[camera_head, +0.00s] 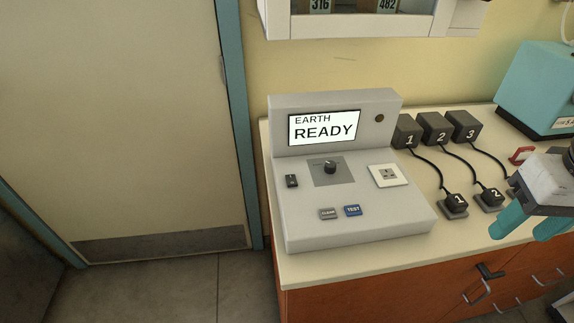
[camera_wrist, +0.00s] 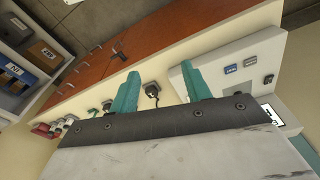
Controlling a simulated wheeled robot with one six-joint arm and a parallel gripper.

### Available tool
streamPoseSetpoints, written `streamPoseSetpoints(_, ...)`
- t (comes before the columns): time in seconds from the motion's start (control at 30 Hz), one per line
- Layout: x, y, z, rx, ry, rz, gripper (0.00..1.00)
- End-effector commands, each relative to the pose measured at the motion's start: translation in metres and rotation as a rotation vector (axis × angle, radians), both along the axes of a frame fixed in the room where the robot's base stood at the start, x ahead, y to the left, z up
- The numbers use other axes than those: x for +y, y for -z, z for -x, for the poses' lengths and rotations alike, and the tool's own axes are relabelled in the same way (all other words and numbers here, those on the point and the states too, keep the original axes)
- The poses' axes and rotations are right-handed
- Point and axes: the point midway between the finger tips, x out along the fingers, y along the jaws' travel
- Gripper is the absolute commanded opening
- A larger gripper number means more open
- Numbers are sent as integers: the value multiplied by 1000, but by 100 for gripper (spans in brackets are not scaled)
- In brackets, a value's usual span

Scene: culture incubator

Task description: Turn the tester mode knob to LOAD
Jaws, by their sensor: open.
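The grey tester (camera_head: 350,190) stands on the counter in the head view. Its screen (camera_head: 324,128) reads "EARTH READY". The black mode knob (camera_head: 330,167) sits on a dark grey square plate in the middle of the sloped panel; its position marks are too small to read. My gripper (camera_head: 520,225) is at the right edge of the head view, well to the right of the tester and apart from it. In the wrist view its teal fingers (camera_wrist: 162,90) are spread and empty. A corner of the tester (camera_wrist: 228,72) shows beyond the right finger, with the knob not visible there.
Black numbered adapters (camera_head: 437,128) with cords to plugs (camera_head: 455,204) lie right of the tester. A socket (camera_head: 389,175), a switch (camera_head: 291,180), and CLEAR (camera_head: 328,213) and TEST (camera_head: 353,210) buttons share its panel. A teal machine (camera_head: 540,88) stands back right. A shelf (camera_head: 360,22) hangs above.

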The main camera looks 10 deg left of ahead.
Motion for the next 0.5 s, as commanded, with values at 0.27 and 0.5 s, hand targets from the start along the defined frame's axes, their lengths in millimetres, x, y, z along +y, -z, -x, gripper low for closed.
streamPoseSetpoints(0.27, 40, -11, -92, 29, -503, 42, 48)
streamPoseSetpoints(0.5, 120, 12, -191, 44, -1093, 88, 48)
